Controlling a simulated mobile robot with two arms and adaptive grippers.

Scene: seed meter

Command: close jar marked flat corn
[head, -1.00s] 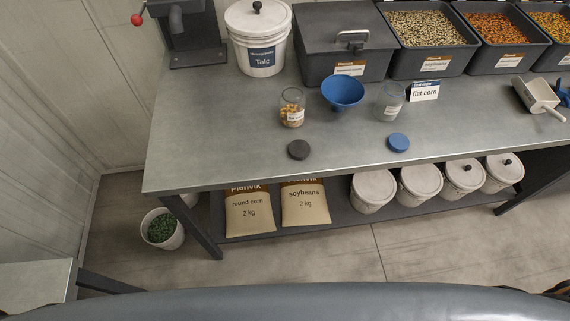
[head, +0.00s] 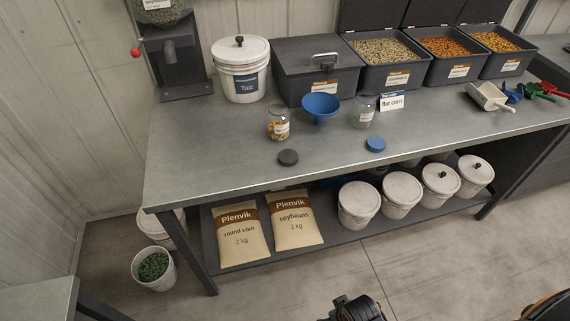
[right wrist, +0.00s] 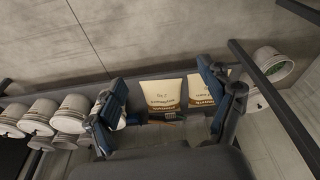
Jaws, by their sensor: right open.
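A clear jar (head: 365,112) stands open on the bench beside a small "flat corn" sign (head: 391,102). It looks empty; its label is too small to read. A second open jar (head: 278,125) to its left holds yellow kernels. A blue lid (head: 376,144) lies flat in front of the clear jar. A dark grey lid (head: 288,158) lies in front of the kernel jar. My right gripper (right wrist: 162,80) is open and empty in the right wrist view, facing the lower shelf. A dark part of mine (head: 355,308) shows at the head view's bottom edge. My left gripper is not identifiable.
A blue funnel (head: 321,107) stands between the jars. A Talc bucket (head: 241,70), a grey lidded bin (head: 315,72) and open seed bins (head: 390,58) line the back. A scoop (head: 488,97) lies right. Seed bags (head: 294,220) and white buckets fill the lower shelf.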

